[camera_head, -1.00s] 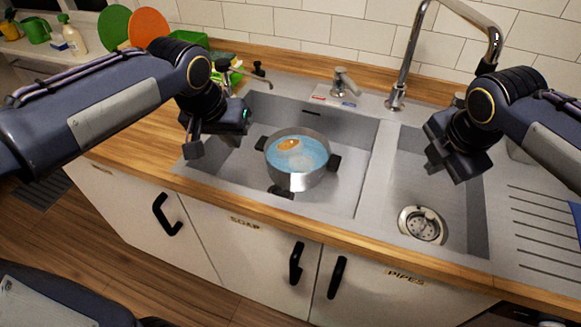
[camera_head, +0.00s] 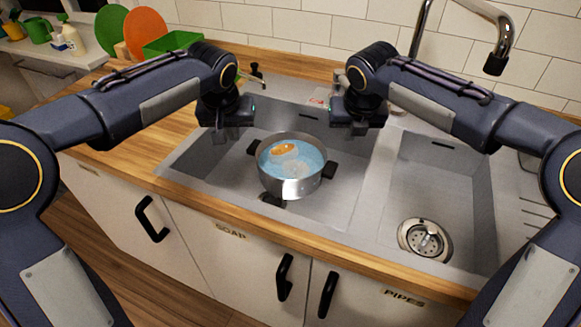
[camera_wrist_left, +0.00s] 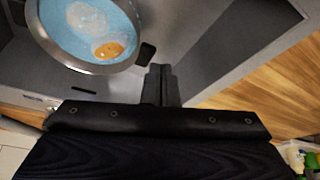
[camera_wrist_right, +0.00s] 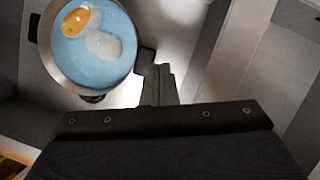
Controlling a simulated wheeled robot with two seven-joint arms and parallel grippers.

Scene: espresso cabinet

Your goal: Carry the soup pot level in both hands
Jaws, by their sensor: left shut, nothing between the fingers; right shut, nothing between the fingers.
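The soup pot (camera_head: 290,188) is a round steel pot with black side handles, sitting upright in the left sink basin. It holds blue liquid with an orange and a pale patch; it also shows in the left wrist view (camera_wrist_left: 98,67) and the right wrist view (camera_wrist_right: 60,72). My left gripper (camera_head: 222,136) is shut and empty, above the basin to the left of the pot, apart from it. It shows in the left wrist view (camera_wrist_left: 160,82) near a black handle (camera_wrist_left: 147,53). My right gripper (camera_head: 342,134) is shut and empty, above and right of the pot, near a handle (camera_wrist_right: 147,60).
The right sink basin (camera_head: 440,185) has a drain (camera_head: 424,238) and is otherwise empty. A tall faucet (camera_head: 497,50) arches behind it. A wooden counter edge (camera_head: 250,207) runs along the front. Green and orange discs (camera_head: 145,30) stand back left.

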